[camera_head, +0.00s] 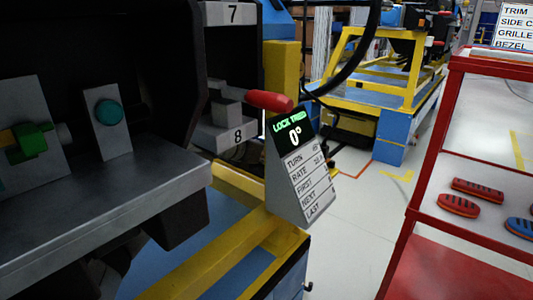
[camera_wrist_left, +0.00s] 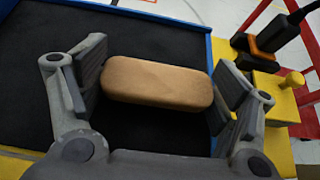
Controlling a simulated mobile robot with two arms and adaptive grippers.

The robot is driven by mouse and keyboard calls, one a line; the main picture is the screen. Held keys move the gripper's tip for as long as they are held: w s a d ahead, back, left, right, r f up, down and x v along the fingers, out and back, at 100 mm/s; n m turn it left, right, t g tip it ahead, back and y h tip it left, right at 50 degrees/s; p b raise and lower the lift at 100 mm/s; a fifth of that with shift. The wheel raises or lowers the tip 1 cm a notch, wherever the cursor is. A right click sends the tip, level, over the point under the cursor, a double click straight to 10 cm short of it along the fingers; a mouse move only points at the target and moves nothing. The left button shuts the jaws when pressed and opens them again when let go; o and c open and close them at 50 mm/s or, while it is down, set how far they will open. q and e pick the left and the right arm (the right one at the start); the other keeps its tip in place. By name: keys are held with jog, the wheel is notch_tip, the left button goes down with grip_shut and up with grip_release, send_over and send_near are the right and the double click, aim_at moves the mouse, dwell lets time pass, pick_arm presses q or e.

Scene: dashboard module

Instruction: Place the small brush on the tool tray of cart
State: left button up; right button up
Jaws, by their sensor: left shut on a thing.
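In the left wrist view, my left gripper (camera_wrist_left: 160,84) is shut on a tan, rounded block (camera_wrist_left: 157,82), which looks like the wooden back of the small brush. The block lies crosswise between the two finger pads, over a black surface with a blue edge. Any bristles are hidden. A red-framed cart (camera_head: 432,140) stands at the right of the head view. Its pale shelf (camera_head: 500,201) holds two red items (camera_head: 478,190) and a blue one (camera_head: 519,228). I cannot tell which level is the tool tray. Neither gripper shows in the head view.
A grey ledge with a dark housing (camera_head: 110,215) fills the left of the head view. A sign reading "LOCK TRIED 0°" (camera_head: 300,170) and a red handle (camera_head: 270,101) stand mid-view. Pale floor (camera_head: 365,215) is clear before the cart. A yellow-and-blue stand (camera_head: 395,125) is behind.

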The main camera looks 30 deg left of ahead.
pick_arm(q)
jog(key=shift+d, duration=0.15)
jog(key=o, duration=0.9)
jog(key=shift+f, duration=0.15)
jog(key=shift+r, duration=0.25)
jog(key=p+v, duration=0.1)
jog(key=v, duration=0.1)
jog(key=shift+s+r, duration=0.1)
jog(key=shift+s, duration=0.15)
jog(key=s, duration=1)
jog(key=shift+s+a+p, duration=0.15)
jog(key=shift+a+p, duration=0.25)
jog(key=shift+s+a, duration=0.15)
jog(key=shift+s, duration=0.85)
